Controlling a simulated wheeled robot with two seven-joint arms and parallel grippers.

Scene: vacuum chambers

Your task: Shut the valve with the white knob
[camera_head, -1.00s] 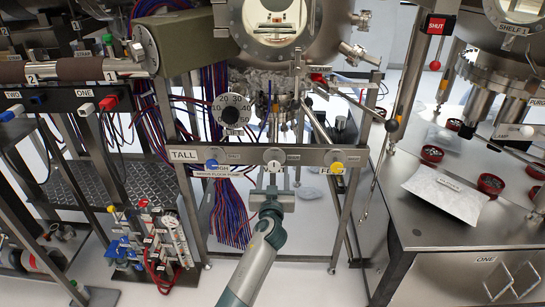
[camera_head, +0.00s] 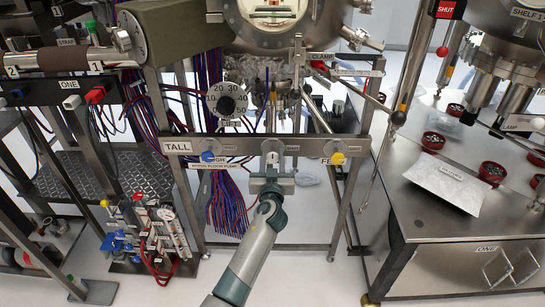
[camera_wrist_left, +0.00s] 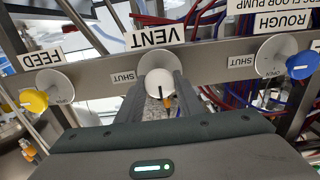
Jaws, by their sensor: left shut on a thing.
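The white knob (camera_wrist_left: 162,88) sits in front of a round plate (camera_wrist_left: 158,68) under the upside-down VENT label in the left wrist view. In the head view that plate (camera_head: 272,146) is at the middle of the TALL rail (camera_head: 240,147). My left gripper (camera_head: 272,168) reaches up to it from below; in the wrist view its fingers (camera_wrist_left: 162,98) are on both sides of the knob, shut on it. A SHUT label (camera_wrist_left: 123,77) is beside the plate. The knob's turn angle is hard to tell. My right gripper is not in view.
A blue knob (camera_head: 208,156) at ROUGH and a yellow knob (camera_head: 338,158) at FEED flank the vent valve on the same rail. Red and blue cables (camera_head: 230,205) hang behind. A steel bench (camera_head: 420,225) with a white packet stands right.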

